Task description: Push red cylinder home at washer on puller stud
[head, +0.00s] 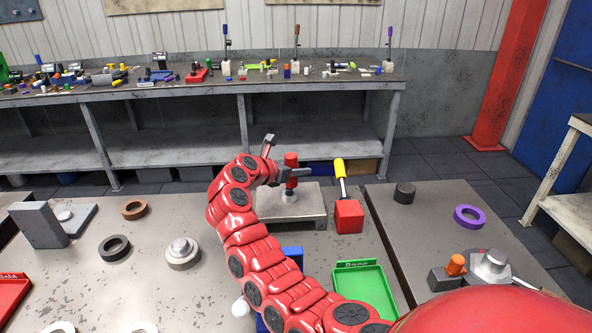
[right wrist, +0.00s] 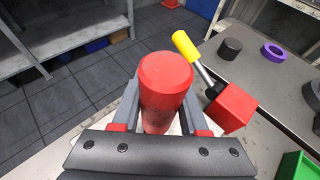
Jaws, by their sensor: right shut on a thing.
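The red cylinder (head: 291,159) stands upright in the jaws of my right gripper (head: 292,173). In the right wrist view the cylinder (right wrist: 165,85) sits between the two grey fingers of the gripper (right wrist: 162,112). Directly below it in the head view, a pale washer and stud (head: 289,197) stand on a low grey metal stand (head: 310,208). The cylinder's lower end is at or just above the washer; I cannot tell whether they touch. In the right wrist view the cylinder and the gripper body hide the stud. My left gripper is not in view.
Right of the stand is a red block (head: 348,217) with a yellow-handled tool (head: 340,168). A green tray (head: 362,290) lies nearer. Dark ring (head: 115,248), brown ring (head: 134,209) and a stepped metal piece (head: 183,254) lie left. A separate table holds a purple ring (head: 468,216).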

